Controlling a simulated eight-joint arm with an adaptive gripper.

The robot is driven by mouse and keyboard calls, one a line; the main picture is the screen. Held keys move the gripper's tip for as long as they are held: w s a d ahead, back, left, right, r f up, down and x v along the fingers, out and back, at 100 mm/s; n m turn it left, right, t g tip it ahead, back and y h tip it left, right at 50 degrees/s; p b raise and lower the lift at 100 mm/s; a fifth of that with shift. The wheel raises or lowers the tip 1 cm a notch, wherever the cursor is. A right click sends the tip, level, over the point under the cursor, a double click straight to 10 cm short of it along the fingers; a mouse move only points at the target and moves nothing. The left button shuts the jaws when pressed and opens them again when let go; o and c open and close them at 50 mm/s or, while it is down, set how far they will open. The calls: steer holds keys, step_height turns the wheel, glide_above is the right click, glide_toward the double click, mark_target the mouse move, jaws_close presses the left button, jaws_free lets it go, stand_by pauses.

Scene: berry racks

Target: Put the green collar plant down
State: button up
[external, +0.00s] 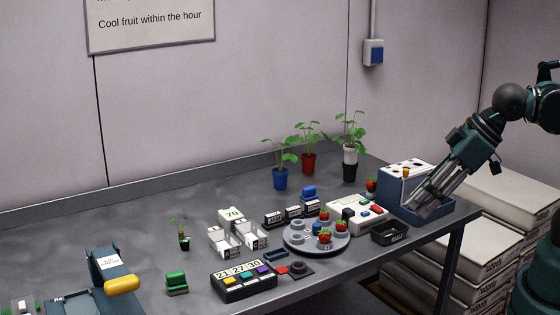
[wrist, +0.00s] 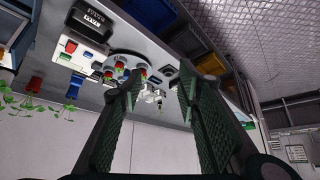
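My gripper (external: 428,203) is at the right end of the table, pointing down and left in front of the blue-sided box. In the wrist view my gripper (wrist: 160,92) has its two ribbed fingers spread apart with nothing held between them. A small plant in a dark pot (external: 184,242) stands upright on the table, left of the white trays and far from my gripper; I cannot clearly make out its collar colour. Potted plants stand at the back: a blue pot (external: 280,179), a red pot (external: 308,164) and a white pot with a dark base (external: 349,156).
A blue-sided box with a white holed top (external: 405,170) stands beside my gripper. A black tray (external: 390,232), a white device (external: 352,213) and a round grey turntable with berries (external: 298,243) crowd the right. A button box (external: 243,283) is in front. The back left tabletop is clear.

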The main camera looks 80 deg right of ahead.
steer(key=w+a+m+t+y+b, duration=0.1)
steer(key=w+a+m+t+y, duration=0.15)
steer(key=w+m, duration=2.05)
steer(key=w+f+y, duration=0.1)
steer(key=w+f, duration=0.1)
steer(key=w, duration=0.8)
steer(key=w+f+y, duration=0.1)
steer(key=w+f, duration=0.2)
steer(key=w, duration=0.7)
steer(key=m+t+b, duration=0.1)
steer(key=m+t, duration=0.2)
steer(key=m, duration=0.5)
glide_toward(184, 240)
steer(key=shift+w+r+y, duration=0.15)
steer(key=shift+w+r, duration=0.15)
steer(key=shift+w, duration=0.3)
steer(key=shift+w+r+y, duration=0.1)
steer(key=shift+w+r, duration=0.25)
steer(key=shift+w, duration=0.3)
steer(key=shift+w+d+f+m, duration=0.1)
steer(key=shift+w+f+m, duration=0.2)
steer(key=shift+f, duration=0.05)
steer(key=shift+b+x, duration=0.3)
steer(key=shift+x, duration=1)
